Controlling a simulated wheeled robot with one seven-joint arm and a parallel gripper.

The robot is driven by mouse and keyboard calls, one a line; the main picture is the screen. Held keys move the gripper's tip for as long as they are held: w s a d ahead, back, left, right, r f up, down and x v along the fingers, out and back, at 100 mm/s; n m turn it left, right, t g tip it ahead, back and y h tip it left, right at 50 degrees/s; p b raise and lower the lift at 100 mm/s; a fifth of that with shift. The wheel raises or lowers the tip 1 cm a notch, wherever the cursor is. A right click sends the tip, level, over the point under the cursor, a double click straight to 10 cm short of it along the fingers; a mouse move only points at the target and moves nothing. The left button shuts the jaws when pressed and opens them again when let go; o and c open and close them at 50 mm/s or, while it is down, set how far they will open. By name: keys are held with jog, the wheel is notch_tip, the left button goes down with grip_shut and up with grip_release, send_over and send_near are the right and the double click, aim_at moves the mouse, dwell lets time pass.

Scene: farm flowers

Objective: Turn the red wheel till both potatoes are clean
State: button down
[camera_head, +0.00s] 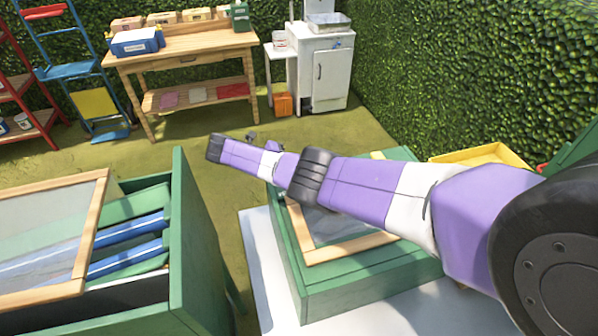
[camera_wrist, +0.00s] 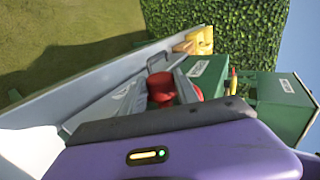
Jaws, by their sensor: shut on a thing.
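My purple and white arm (camera_head: 355,190) reaches from the right side of the head view to the left, over a green box with a wooden-framed pane. A red rounded thing (camera_wrist: 160,88) shows in the wrist view among grey and green parts. I cannot tell whether it is the red wheel. I cannot make out either potato. The wrist view is turned on its side, and my purple body part with a small light fills its bottom.
A green box with a pane (camera_head: 360,286) stands on a white surface below my arm. Another green frame (camera_head: 178,230) holds blue and green pieces at left. A yellow tray (camera_head: 485,154) is at right. A wooden bench (camera_head: 185,60) and white cabinet (camera_head: 326,75) stand behind, with clear grass before them.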

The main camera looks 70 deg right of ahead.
jog(key=g+h+b, duration=0.1)
jog(key=b, duration=0.2)
jog(key=f+g+h+b, duration=0.1)
jog(key=b, duration=0.2)
jog(key=g+h+b, duration=0.1)
jog(key=b, duration=0.2)
jog(key=shift+f+g, duration=0.25)
jog(key=shift+g, duration=0.15)
jog(key=g+b, duration=0.1)
jog(key=b, duration=0.2)
jog(key=shift+r+h, duration=0.1)
jog(key=shift+h, duration=0.3)
jog(key=shift+r+g+h+b, duration=0.15)
jog(key=shift+g+h+b, duration=0.2)
jog(key=shift+b, duration=0.5)
jog(key=c, duration=0.9)
grip_release()
